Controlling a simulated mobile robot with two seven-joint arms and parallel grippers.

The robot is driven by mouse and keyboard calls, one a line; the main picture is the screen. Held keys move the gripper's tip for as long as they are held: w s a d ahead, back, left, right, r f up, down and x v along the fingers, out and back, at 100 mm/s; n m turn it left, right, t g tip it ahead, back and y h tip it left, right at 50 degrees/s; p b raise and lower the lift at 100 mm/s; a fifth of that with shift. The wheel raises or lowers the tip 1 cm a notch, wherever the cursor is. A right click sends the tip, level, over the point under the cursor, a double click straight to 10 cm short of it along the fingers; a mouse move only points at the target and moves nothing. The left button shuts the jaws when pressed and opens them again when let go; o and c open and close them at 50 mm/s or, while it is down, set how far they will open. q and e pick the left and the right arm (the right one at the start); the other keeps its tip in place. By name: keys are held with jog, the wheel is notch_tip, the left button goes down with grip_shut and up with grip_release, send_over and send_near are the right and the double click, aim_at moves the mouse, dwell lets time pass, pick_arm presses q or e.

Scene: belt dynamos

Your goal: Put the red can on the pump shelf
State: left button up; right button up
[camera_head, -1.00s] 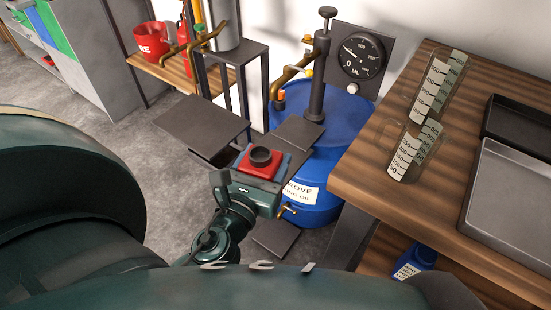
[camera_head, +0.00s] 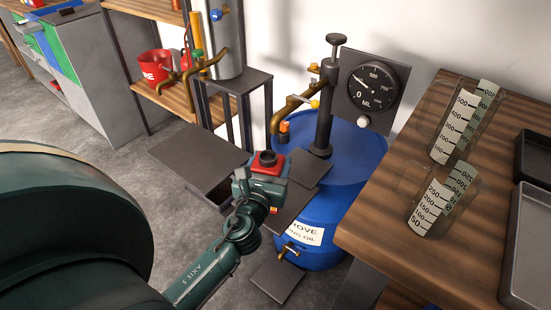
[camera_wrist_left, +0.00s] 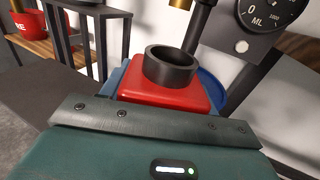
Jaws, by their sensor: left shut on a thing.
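The red can (camera_head: 268,162), with a short black neck on top, is upright in my left gripper (camera_head: 262,176), which is shut on it. In the left wrist view the red can (camera_wrist_left: 165,95) stands just beyond the jaw, its lower part hidden. Dark flat plates surround the blue oil drum (camera_head: 345,175) and its hand pump (camera_head: 326,105). One plate (camera_head: 310,168) is just right of the can and another (camera_head: 198,160) is to its left. I cannot tell for certain which is the pump shelf. My right gripper is not in view.
A brass spout (camera_head: 293,106) and a dial gauge (camera_head: 372,87) are close behind the can. A wooden bench (camera_head: 385,215) with two glass measuring jugs (camera_head: 428,207) is at right. A red bucket (camera_head: 155,68) stands on a rack at back left.

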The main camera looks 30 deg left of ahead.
pick_arm(q)
jog(key=w+f+b, duration=0.1)
jog(key=w, duration=0.1)
jog(key=w+a+f+b, duration=0.1)
jog(key=w+f, duration=0.1)
jog(key=shift+w+a+f, duration=0.2)
jog(key=shift+f, duration=0.05)
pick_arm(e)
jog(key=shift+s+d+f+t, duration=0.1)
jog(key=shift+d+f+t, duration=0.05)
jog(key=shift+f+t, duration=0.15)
pick_arm(q)
jog(key=shift+f+b, duration=0.1)
jog(key=shift+b, duration=0.25)
jog(key=o, duration=1.3)
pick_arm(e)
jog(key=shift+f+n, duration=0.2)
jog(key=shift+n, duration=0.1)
